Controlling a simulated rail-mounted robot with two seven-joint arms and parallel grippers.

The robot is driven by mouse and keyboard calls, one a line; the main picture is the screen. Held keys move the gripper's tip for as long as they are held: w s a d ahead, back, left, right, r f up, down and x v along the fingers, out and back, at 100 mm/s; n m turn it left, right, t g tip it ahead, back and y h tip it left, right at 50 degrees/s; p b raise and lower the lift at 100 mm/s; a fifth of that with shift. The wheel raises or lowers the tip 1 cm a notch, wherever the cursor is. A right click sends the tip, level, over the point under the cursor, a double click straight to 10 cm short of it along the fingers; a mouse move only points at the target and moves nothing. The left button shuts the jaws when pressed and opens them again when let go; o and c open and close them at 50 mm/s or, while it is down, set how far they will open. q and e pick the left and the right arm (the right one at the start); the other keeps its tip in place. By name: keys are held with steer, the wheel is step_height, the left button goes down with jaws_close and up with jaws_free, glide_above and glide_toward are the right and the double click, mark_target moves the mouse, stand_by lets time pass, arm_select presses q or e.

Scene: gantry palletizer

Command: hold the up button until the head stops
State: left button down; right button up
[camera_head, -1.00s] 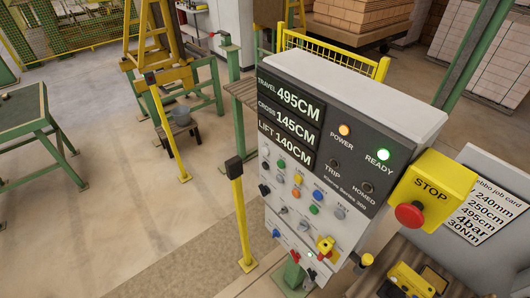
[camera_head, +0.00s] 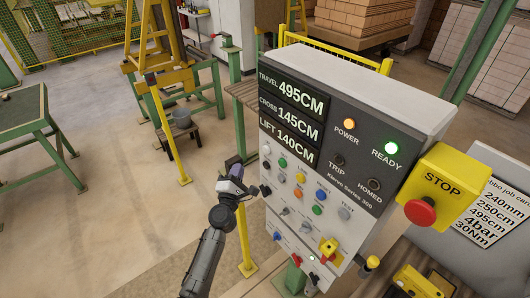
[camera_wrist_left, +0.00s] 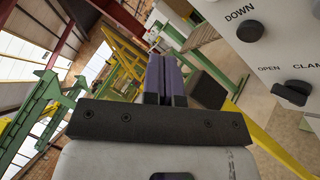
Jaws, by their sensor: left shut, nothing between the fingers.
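The control panel (camera_head: 352,135) stands at the right of the head view with rows of small buttons. I cannot read which one is up in the head view. A white button (camera_head: 267,149) and a dark button (camera_head: 265,190) sit near its left edge. In the left wrist view a dark button (camera_wrist_left: 250,30) lies under the label DOWN; no UP label shows. My left gripper (camera_head: 237,172) is just left of the panel, apart from the buttons. Its purple fingers (camera_wrist_left: 165,78) are shut and empty in the wrist view. My right gripper is not in view.
The display reads travel 495CM, cross 145CM, lift 140CM. The POWER lamp (camera_head: 349,124) and READY lamp (camera_head: 391,148) are lit. A red STOP button (camera_head: 420,211) on a yellow box juts out at right. A yellow post (camera_head: 244,235) stands close beside my left arm.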

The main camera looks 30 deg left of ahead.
mark_target(266, 150)
arm_select(q)
steer(key=shift+w+a+f+n+g+y, duration=0.1)
steer(key=shift+w+a+n+g+y, duration=0.1)
steer(key=shift+a+n+y, duration=0.35)
steer(key=shift+w+a+f+n+g+y, duration=0.1)
steer(key=shift+a+n+g+y, duration=0.15)
steer(key=shift+n, duration=0.4)
steer(key=w+d+b, duration=0.2)
steer(key=w+b, duration=0.2)
steer(key=w, duration=0.4)
steer(key=shift+w+d+b, duration=0.15)
steer(key=shift+d+b, duration=0.15)
stand_by(0.5)
stand_by(0.7)
